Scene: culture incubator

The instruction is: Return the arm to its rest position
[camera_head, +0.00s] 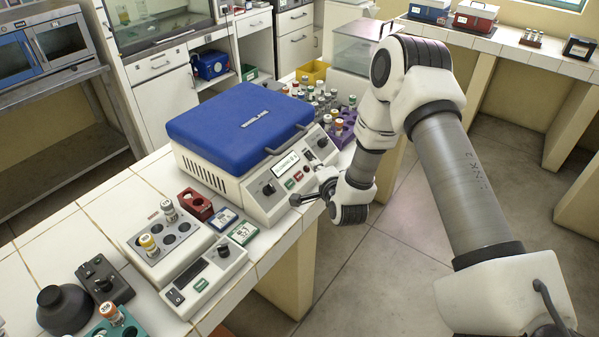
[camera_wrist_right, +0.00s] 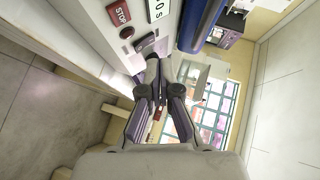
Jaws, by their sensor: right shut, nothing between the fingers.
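My right arm (camera_head: 445,170) reaches in from the right of the head view, bent at the elbow. Its gripper (camera_head: 308,197) hangs in front of the panel of the blue-lidded machine (camera_head: 243,120), near the bench edge. In the right wrist view my right gripper (camera_wrist_right: 160,92) is shut and empty. The machine's front panel with a red STOP button (camera_wrist_right: 119,13) lies just beyond the fingertips. I cannot tell whether the fingers touch the panel. The blue lid is closed. My left gripper is not in view.
Behind the machine stand a purple rack (camera_head: 343,130) and several capped vials. In front of it sit a white block with vials (camera_head: 170,243), a red rack (camera_head: 195,203) and a control box (camera_head: 206,278). The floor (camera_head: 385,260) right of the bench is clear.

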